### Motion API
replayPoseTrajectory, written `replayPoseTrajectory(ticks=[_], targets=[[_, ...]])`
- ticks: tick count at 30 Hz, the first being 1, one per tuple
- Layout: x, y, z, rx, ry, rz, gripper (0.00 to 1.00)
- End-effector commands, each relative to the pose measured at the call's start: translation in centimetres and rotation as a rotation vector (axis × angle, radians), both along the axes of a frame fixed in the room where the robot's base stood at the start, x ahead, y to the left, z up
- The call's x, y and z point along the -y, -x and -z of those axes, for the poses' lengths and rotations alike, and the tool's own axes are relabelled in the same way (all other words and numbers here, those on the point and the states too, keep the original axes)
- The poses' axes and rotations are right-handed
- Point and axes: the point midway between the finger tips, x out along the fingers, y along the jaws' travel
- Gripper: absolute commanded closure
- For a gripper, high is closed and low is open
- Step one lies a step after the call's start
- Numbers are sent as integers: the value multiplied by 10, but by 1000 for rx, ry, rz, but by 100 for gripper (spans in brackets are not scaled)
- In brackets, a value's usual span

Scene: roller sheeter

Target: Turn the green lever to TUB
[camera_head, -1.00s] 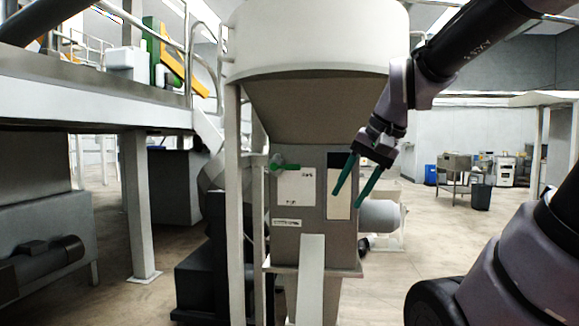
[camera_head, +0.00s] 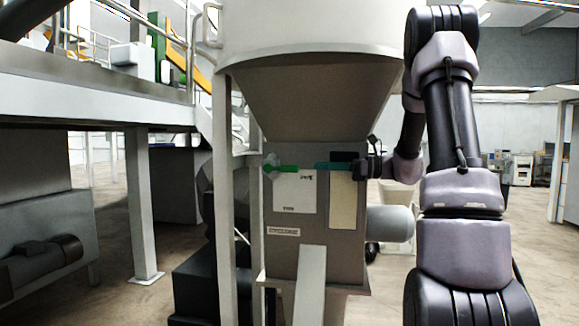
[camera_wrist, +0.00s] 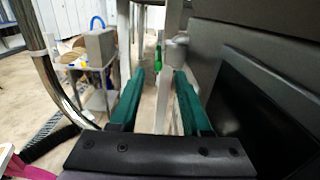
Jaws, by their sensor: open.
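The green lever (camera_head: 287,168) is on the upper left of the machine's front, above a white plate (camera_head: 292,197). Its handle points right, roughly level, from a round pivot. In the wrist view the lever (camera_wrist: 158,54) shows beyond the gap between my fingers. My gripper (camera_head: 318,166) reaches in from the right at about lever height, its green fingers pointing left at the handle's end. It is open and empty in the wrist view (camera_wrist: 160,73). The marks on the plate are too small to read surely.
The machine's wide hopper (camera_head: 310,95) overhangs the lever. A pale upright post (camera_head: 230,200) stands left of the lever. A pale cylinder (camera_head: 390,223) sticks out on the machine's right. In the wrist view, a dark surface (camera_wrist: 260,90) lies close on the right.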

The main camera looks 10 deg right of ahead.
Motion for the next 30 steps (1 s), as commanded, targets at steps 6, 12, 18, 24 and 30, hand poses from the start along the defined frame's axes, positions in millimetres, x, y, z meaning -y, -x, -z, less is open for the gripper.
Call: replayPoseTrajectory(ticks=[6, 12, 18, 24, 30], targets=[[-33, -12, 0, 1, 2, -7, 52], [-68, -26, 0, 2, 4, -6, 52], [-91, -36, 0, 1, 4, -6, 52], [-98, -39, 0, 1, 4, -3, 52], [-98, -39, 0, 2, 4, -3, 52]])
